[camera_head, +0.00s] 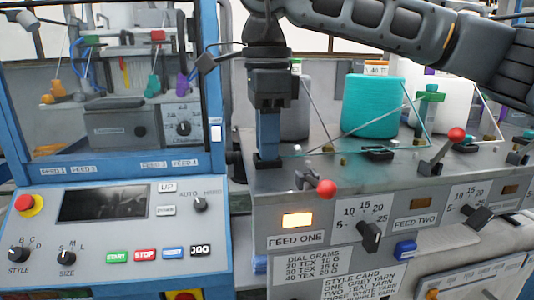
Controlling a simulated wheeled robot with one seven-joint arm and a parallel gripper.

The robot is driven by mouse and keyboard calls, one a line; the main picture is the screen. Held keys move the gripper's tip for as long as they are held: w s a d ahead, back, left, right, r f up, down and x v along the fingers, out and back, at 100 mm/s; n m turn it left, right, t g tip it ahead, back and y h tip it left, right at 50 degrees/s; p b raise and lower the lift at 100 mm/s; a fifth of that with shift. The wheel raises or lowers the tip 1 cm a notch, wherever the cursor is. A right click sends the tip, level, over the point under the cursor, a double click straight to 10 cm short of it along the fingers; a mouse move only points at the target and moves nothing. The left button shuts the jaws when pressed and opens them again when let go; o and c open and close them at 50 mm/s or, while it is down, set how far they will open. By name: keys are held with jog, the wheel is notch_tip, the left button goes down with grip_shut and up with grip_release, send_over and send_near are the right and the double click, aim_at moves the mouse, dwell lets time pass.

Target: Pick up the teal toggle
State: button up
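I cannot make out for certain a part that is the teal toggle. A small teal piece (153,86) shows behind the window at the upper left, between an orange piece (55,92) and a purple piece (181,84). A large teal yarn cone (372,108) stands on the grey feed unit at the right. My gripper (267,160) points down, with its blue fingers at or just above the left end of the feed unit's top. The fingers line up from this side, so the gap between them is hidden. No held thing shows.
The grey feed unit (335,205) carries red-knobbed levers (326,188) (456,135), dials and a lit FEED ONE lamp (298,220). Grey and white cones flank the teal one, with thin yarn lines nearby. A blue control panel (50,225) fills the lower left.

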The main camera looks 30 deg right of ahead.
grip_shut()
notch_tip(320, 180, up, 10)
jog(key=b, duration=0.1)
dwell(0.5)
